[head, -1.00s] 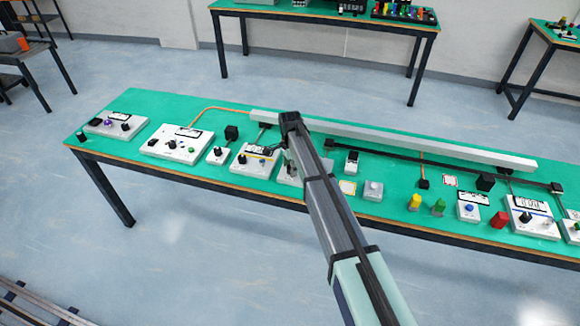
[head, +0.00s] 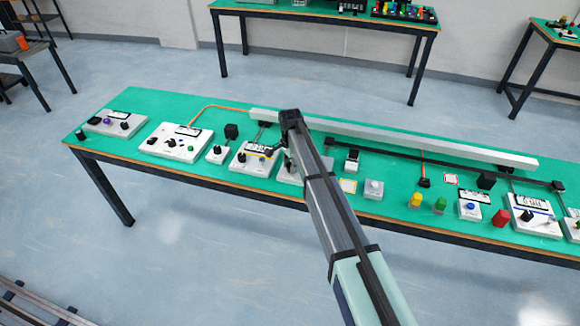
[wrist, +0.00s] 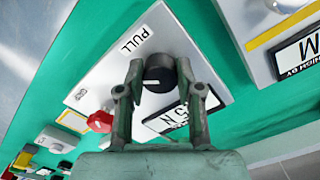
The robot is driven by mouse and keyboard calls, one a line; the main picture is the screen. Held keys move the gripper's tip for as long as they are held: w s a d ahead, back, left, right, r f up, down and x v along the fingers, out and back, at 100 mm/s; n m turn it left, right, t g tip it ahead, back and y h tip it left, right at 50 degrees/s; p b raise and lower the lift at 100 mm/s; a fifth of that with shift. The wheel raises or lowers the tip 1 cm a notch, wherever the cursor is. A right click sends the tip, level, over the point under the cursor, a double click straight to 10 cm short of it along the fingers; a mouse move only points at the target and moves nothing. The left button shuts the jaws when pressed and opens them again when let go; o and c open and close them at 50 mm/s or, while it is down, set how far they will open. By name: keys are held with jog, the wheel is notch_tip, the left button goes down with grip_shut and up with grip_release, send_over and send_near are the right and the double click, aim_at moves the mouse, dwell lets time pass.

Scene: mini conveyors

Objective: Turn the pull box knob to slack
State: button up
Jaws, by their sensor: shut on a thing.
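The pull box (wrist: 105,75) is a white box on the green table, with the word PULL on its top, in the wrist view. Its black round knob (wrist: 158,72) with a white pointer mark sits between my fingertips. My gripper (wrist: 156,80) is shut on the knob, one finger at each side. A display (wrist: 170,120) on the box is partly covered by my right finger. In the head view the pull box (head: 290,178) is mostly hidden behind my arm.
A box with a yellow stripe (wrist: 285,25) and a display stands close to the right in the wrist view. A red knob (wrist: 100,121) lies left of my gripper. Several other boxes and a long grey rail (head: 420,145) fill the table.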

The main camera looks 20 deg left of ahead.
jog(key=n+b, duration=0.2)
jog(key=n, duration=0.4)
jog(key=shift+s+d+f, duration=0.1)
jog(key=n+b, duration=0.1)
jog(key=n, duration=0.5)
jog(key=shift+d+n, duration=0.15)
jog(key=shift+n, duration=0.25)
jog(key=n+b, duration=0.1)
jog(key=n, duration=0.8)
jog(key=n+b, duration=0.1)
jog(key=n, duration=0.2)
jog(key=shift+w+d+n, duration=0.1)
jog(key=shift+w+n, duration=0.1)
jog(key=shift+n, duration=0.2)
jog(key=o, duration=1.2)
jog(key=shift+c, duration=0.2)
notch_tip(320, 180, up, 12)
